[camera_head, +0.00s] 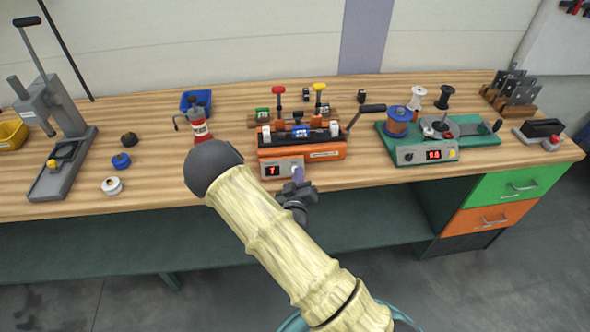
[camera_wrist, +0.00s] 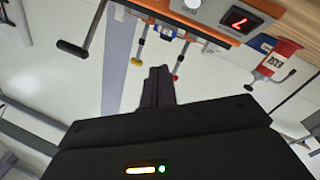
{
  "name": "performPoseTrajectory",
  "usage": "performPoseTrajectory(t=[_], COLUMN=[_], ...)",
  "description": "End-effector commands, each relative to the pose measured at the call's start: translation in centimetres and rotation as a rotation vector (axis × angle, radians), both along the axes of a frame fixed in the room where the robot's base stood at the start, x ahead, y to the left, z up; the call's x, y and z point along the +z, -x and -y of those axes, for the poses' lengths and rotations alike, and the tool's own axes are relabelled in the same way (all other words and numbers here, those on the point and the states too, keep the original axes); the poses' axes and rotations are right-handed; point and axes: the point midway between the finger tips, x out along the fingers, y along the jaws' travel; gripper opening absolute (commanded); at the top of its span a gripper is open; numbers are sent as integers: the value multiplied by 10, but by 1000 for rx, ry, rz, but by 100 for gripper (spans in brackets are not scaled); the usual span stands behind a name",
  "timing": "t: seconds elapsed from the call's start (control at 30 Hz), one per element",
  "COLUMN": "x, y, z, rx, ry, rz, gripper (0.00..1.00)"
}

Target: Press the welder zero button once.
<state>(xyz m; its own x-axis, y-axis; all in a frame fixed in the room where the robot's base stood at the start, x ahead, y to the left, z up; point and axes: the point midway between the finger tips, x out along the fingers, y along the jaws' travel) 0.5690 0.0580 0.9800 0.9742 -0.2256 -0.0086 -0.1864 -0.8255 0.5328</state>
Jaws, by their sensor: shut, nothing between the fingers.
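The orange bench unit (camera_head: 328,151) with clamps and a side lever, which I take for the welder, stands at the front middle of the workbench. Its red display (camera_head: 273,170) reads 7 and shows upside down in the wrist view (camera_wrist: 240,19). A pale round button (camera_wrist: 192,4) sits beside the display, at the top edge of the wrist view. My gripper (camera_head: 298,176) is shut and empty, just in front of the unit's front panel. In the wrist view its fingertips (camera_wrist: 158,72) appear apart from the button.
A green unit (camera_head: 430,150) with a display and reels stands to the right. A grey lever press (camera_head: 62,140) is at far left. The floor in front is clear.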

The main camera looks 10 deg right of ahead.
Motion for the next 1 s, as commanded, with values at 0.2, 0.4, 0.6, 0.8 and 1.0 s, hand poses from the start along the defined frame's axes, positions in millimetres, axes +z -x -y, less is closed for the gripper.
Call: performPoseTrajectory(t=[0.2, 0.4, 0.6, 0.8, 1.0], x=[-3, -15, -33, -51, -62], y=[-2, -12, -29, -46, -59], z=[0, 0, 1, 0, 0], rx=[-1, -1, -2, 0, -2], ry=[-1, -2, -2, -3, -2], rz=[-1, 0, -1, -1, -1], gripper=[0, 0, 0, 0, 0])
